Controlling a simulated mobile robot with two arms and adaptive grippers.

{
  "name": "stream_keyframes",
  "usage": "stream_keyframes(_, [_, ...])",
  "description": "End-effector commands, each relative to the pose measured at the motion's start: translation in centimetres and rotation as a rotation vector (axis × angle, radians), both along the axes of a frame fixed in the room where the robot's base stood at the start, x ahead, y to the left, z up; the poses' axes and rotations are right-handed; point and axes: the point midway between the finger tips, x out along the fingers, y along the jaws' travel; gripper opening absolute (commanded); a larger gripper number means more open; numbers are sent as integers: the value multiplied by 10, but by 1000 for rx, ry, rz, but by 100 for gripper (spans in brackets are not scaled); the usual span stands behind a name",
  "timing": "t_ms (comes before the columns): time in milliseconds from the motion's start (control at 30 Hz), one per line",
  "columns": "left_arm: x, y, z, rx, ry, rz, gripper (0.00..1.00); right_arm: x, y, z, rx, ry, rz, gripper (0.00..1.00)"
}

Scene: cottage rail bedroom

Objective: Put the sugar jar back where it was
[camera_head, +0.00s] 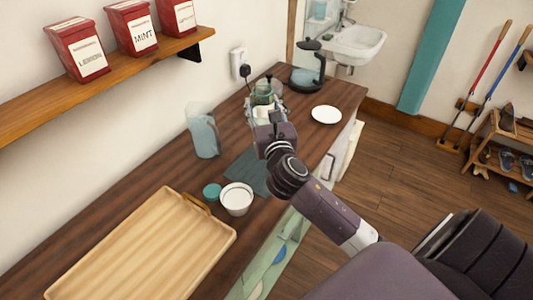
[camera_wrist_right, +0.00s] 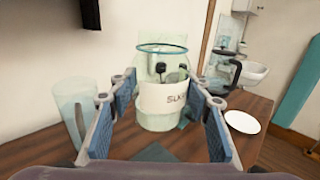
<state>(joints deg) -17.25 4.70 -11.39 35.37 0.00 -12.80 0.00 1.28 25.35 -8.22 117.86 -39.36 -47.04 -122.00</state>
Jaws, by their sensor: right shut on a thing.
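I cannot tell whether the jar touches the counter. My left gripper is not in view.
A green-rimmed glass container (camera_head: 262,88) is just behind the jar. A glass pitcher (camera_head: 202,132) stands left, a white plate (camera_head: 326,115) right, and a dark coffee maker (camera_head: 308,72) behind. A teal mat (camera_head: 246,170), white bowl (camera_head: 237,199), teal disc (camera_head: 212,191) and wooden tray (camera_head: 145,250) lie nearer.

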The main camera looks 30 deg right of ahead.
Motion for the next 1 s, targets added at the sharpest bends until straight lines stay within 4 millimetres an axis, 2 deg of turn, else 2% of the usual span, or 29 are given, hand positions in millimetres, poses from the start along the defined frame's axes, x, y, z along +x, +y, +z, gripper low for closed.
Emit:
stream_keyframes(33, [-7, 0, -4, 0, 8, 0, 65, -1, 0, -17, 2, 8, -1, 9])
stream_keyframes(167, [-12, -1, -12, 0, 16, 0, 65, -1, -1, -52, 2, 6, -3, 9])
stream_keyframes(300, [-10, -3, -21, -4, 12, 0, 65, -1, -1, -89, 3, 4, -4, 9])
stream_keyframes(433, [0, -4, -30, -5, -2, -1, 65, -1, -1, -117, 2, 2, -4, 9])
stream_keyframes(633, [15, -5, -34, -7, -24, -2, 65, 0, -1, -136, 0, -1, -1, 9])
stream_keyframes(733, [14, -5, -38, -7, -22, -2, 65, -1, -1, -145, -1, 1, -2, 9])
stream_keyframes(900, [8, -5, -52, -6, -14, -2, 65, -1, -1, -172, -1, 1, -2, 9])
stream_keyframes(1000, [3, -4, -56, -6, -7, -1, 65, 0, -1, -179, -1, 0, -1, 9])
